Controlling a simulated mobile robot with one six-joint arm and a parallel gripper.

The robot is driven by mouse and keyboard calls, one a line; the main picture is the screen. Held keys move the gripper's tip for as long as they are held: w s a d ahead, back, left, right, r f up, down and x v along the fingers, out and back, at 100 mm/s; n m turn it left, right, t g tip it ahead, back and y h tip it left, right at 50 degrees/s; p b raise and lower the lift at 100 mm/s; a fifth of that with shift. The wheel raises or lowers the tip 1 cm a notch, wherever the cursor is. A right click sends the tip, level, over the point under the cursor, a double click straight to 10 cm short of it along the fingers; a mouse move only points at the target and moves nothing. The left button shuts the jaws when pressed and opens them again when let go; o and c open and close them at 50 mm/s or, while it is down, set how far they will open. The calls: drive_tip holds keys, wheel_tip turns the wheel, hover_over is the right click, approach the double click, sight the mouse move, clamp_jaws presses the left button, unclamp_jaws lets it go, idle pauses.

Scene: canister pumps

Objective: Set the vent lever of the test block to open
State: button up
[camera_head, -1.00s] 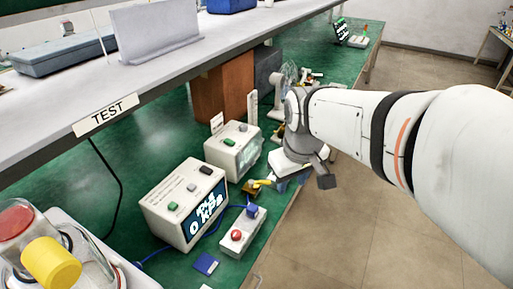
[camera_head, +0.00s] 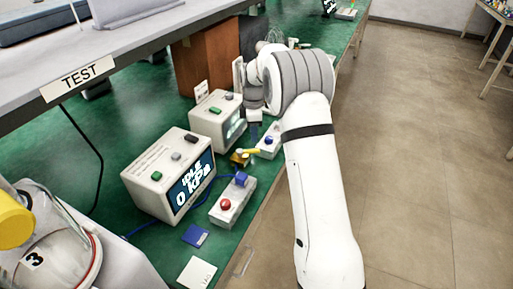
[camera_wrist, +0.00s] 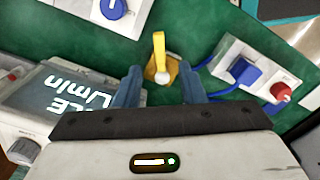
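The test block (camera_head: 240,159) is a small brass block on the green bench, with a yellow vent lever (camera_head: 251,152) on top. In the head view the lever points right. In the wrist view the lever (camera_wrist: 159,52) points up from a pale pivot, and part of the brass block (camera_wrist: 174,69) shows beside it. My gripper (camera_head: 254,131) is above and just behind the block in the head view. In the wrist view my gripper (camera_wrist: 161,86) has its two blue fingers apart, empty, with the lever beyond and between them. I see no contact with the lever.
A box reading "IDLE 0 kPa" (camera_head: 160,160) and a second display box (camera_head: 210,118) stand left of the block. A control box with a red button and blue part (camera_head: 232,203) sits in front; another with a blue knob (camera_head: 269,141) is right. A blue tube runs close by.

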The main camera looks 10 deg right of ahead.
sight(254, 150)
wheel_tip(254, 150, down, 7)
drive_tip(key=shift+f+p, duration=0.2)
drive_tip(key=shift+p, duration=0.15)
clamp_jaws()
idle(0.3)
